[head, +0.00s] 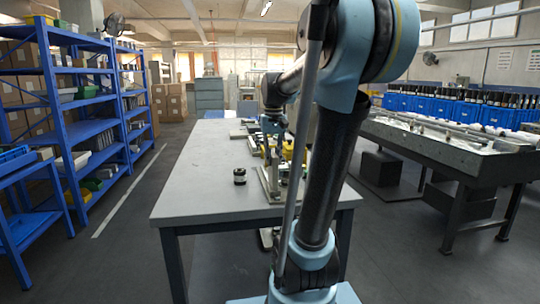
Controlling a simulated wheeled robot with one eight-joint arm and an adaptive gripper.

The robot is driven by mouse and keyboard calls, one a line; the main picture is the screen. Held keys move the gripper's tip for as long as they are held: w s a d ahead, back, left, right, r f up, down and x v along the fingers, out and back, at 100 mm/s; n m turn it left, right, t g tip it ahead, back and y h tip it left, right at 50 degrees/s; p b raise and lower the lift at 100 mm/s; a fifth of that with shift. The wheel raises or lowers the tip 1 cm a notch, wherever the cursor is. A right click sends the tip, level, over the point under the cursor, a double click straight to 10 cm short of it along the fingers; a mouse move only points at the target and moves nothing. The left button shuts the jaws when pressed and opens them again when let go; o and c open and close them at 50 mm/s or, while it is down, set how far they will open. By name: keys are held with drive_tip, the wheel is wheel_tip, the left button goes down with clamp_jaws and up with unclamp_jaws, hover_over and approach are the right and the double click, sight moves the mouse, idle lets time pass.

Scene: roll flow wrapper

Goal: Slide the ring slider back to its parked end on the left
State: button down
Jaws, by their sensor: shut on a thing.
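My gripper (272,130) is small and far off, over the right side of the grey table, at the device (271,184) with a pale frame and yellow parts. It is shut on a part of this device, which looks to be the ring slider. The slider itself is too small and too covered by my gripper to make out, and its place along its travel cannot be told. My arm hides the device's right side.
A dark jar with a light band (239,177) stands left of the device on the grey table (195,185). The table's left half is clear. Blue shelves (92,133) stand at the left. A long grey bench (450,158) with bottles in blue crates behind stands at the right.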

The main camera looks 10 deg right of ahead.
drive_tip(key=shift+s, duration=1.15)
drive_tip(key=c, duration=1.5)
unclamp_jaws()
drive_tip(key=shift+s, duration=0.15)
drive_tip(key=shift+r, duration=0.3)
wheel_tip(320, 180, up, 11)
drive_tip(key=shift+r, duration=0.15)
